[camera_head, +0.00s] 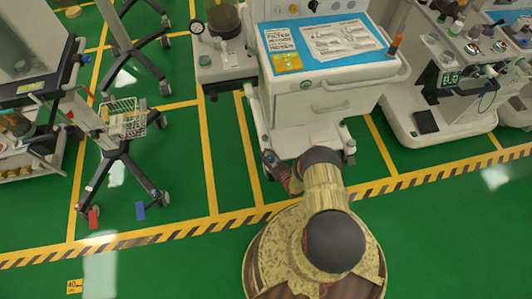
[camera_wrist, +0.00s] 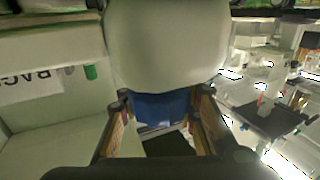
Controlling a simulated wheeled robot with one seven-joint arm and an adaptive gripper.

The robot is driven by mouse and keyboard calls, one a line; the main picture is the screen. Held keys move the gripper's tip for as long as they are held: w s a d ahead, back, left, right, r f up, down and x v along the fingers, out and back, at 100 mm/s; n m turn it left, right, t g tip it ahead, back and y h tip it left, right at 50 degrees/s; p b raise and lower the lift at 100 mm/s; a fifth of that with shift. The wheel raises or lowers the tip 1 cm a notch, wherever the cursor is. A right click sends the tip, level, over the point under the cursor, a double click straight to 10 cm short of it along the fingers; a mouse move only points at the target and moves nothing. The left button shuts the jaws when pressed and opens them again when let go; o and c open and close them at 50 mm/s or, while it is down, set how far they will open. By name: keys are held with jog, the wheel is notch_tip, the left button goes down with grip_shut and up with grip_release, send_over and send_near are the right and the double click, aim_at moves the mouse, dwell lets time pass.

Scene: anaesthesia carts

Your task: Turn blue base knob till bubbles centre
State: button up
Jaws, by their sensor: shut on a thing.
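The blue knob (camera_wrist: 162,106) is in the middle of the wrist view, below a rounded pale cart part (camera_wrist: 167,45). My gripper (camera_wrist: 164,112) has one finger on each side of the knob and is shut on it. In the head view my gripper (camera_head: 270,158) is low at the front left of the white cart (camera_head: 320,102), by its base. The knob is too small there to tell clearly from the gripper. I cannot make out any bubbles in either view.
The cart has a blue top with papers (camera_head: 335,40) and a front rail. A wheeled stand with a wire basket (camera_head: 123,118) is at the left. Another white machine (camera_head: 435,115) stands at the right. Green floor with yellow lines is free in front.

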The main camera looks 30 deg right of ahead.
aim_at(273, 161)
jog(key=o, duration=1.2)
jog(key=shift+o, duration=0.5)
jog(key=s, duration=0.4)
jog(key=s+d, duration=0.1)
jog(key=s, duration=0.7)
jog(key=shift+d, duration=0.15)
